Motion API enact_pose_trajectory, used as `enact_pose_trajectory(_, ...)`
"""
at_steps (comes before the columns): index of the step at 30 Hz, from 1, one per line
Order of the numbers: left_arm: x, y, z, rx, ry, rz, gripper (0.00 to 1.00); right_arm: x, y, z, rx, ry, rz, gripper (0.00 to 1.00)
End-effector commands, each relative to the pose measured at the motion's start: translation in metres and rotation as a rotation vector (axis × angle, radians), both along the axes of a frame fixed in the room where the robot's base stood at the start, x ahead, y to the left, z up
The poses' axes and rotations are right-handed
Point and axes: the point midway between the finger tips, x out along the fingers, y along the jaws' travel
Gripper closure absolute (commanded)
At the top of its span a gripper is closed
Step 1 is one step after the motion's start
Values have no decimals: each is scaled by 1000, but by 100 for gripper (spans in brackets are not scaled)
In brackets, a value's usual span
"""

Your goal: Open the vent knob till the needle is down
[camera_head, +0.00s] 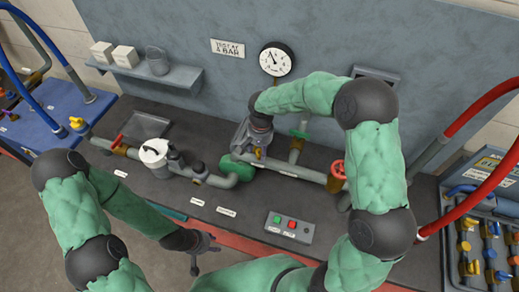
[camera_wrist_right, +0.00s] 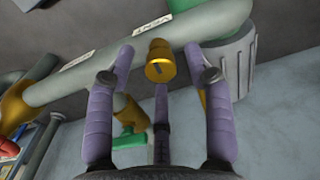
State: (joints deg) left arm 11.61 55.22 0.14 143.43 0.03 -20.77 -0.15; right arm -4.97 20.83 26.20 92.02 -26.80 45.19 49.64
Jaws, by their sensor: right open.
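The round white gauge (camera_head: 276,60) stands on the back wall, its thin dark needle pointing toward the upper left of the dial. A small brass knob (camera_wrist_right: 160,62) with a dark slot in its face sits on a grey-green pipe in the right wrist view; it looks like the vent knob, and a yellow bit (camera_head: 258,153) of it shows in the head view. My right gripper (camera_wrist_right: 160,72) is open, its purple fingers spread around the knob with visible gaps. In the head view my right gripper (camera_head: 246,143) partly hides the pipe. My left gripper (camera_head: 203,252) is open and empty, low at the bench front.
A red handwheel (camera_head: 337,176) stands on the pipe to the right, and a green part (camera_head: 237,167) on the left. A button box (camera_head: 289,228) sits at the bench front. The wall shelf (camera_head: 150,72) holds small items.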

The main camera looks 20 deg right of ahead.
Motion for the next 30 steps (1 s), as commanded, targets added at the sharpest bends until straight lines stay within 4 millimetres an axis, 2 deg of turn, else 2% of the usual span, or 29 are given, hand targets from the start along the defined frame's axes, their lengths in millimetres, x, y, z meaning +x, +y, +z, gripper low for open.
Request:
enact_pose_trajectory(9, 0, 0, 0, 0, 0, 0, 60, 0, 0, -3, 1, 0, 0, 48)
enact_pose_trajectory(10, 0, 0, 0, 0, 0, 0, 60, 0, 0, -3, 0, 0, 0, 50)
enact_pose_trajectory(15, 0, 0, 0, 0, 0, 0, 60, 0, 0, -3, 1, 0, 0, 98)
enact_pose_trajectory(23, 0, 0, 0, 0, 0, 0, 60, 0, 1, -3, 0, 1, 8, 100)
enact_pose_trajectory(30, 0, 0, 0, 0, 0, 0, 60, -1, 1, -4, 1, 2, 88, 100)
